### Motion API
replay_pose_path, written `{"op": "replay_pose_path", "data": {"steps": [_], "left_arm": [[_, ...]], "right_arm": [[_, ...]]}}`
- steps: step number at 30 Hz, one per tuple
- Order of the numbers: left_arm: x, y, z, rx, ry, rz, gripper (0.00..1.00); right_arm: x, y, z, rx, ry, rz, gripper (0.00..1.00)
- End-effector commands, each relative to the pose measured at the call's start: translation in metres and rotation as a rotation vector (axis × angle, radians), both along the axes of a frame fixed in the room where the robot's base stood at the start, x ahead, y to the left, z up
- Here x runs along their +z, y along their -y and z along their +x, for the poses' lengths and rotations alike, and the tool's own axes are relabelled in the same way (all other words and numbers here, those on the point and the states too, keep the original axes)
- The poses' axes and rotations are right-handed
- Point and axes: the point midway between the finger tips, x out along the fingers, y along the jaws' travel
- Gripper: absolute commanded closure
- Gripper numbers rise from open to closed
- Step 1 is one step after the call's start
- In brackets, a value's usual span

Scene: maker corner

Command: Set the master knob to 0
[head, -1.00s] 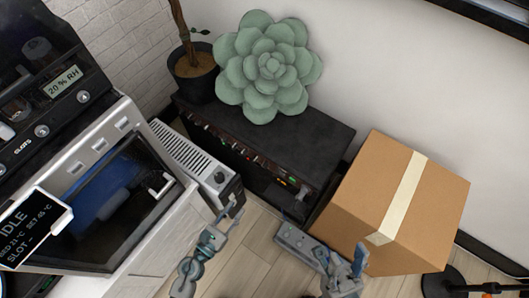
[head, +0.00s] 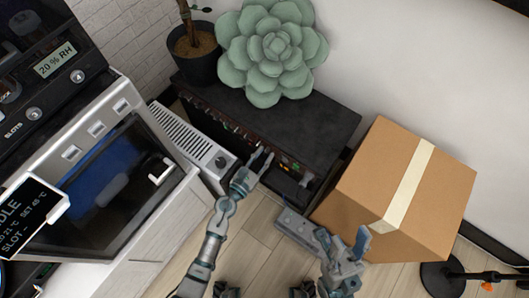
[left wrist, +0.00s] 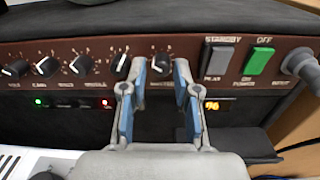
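The black amplifier (head: 320,120) stands on the floor against the wall, and its brown control panel (left wrist: 70,52) fills the left wrist view. The master knob (left wrist: 160,62) is black with a pale pointer mark, its label partly covered by my fingers. My left gripper (left wrist: 160,95) is open in front of the panel, one finger on each side of the knob; I cannot tell whether they touch it. In the head view my left gripper (head: 259,162) is at the amplifier's front. A small orange display (left wrist: 212,105) reads about 96. My right gripper (head: 343,240) is open and empty, near the box.
Several other knobs (left wrist: 47,66) sit left of the master knob. A grey standby switch (left wrist: 218,58), a green power switch (left wrist: 260,61) and a plugged jack (left wrist: 300,64) sit right. A cardboard box (head: 385,190) stands right of the amplifier; a succulent (head: 270,50) is on top.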

Motion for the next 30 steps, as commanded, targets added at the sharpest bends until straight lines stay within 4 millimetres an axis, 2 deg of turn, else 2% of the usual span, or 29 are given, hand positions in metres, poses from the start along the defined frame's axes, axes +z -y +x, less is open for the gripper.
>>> {"op": "replay_pose_path", "data": {"steps": [10,11,14,23,30], "left_arm": [[0.0008,0.004,0.0044,0.0,0.001,0.002,0.7],[0.0008,0.004,0.0043,0.0,0.001,0.001,0.75],[0.0007,0.0039,0.0042,0.0,0.001,0.001,1.0],[0.0008,0.0042,0.0038,-0.002,-0.007,-0.008,1.0],[0.0025,0.0039,0.004,-0.002,-0.058,-0.079,1.0]], "right_arm": [[0.0038,0.0002,-0.0007,-0.001,0.014,0.005,0.6],[0.0038,0.0002,-0.0007,-0.001,0.014,0.005,0.6],[0.0039,0.0003,-0.0008,-0.001,0.015,0.006,0.6],[0.0045,0.0004,-0.0014,-0.001,0.015,0.006,0.6],[0.0082,0.0012,-0.0038,-0.002,0.014,0.009,0.6]]}}
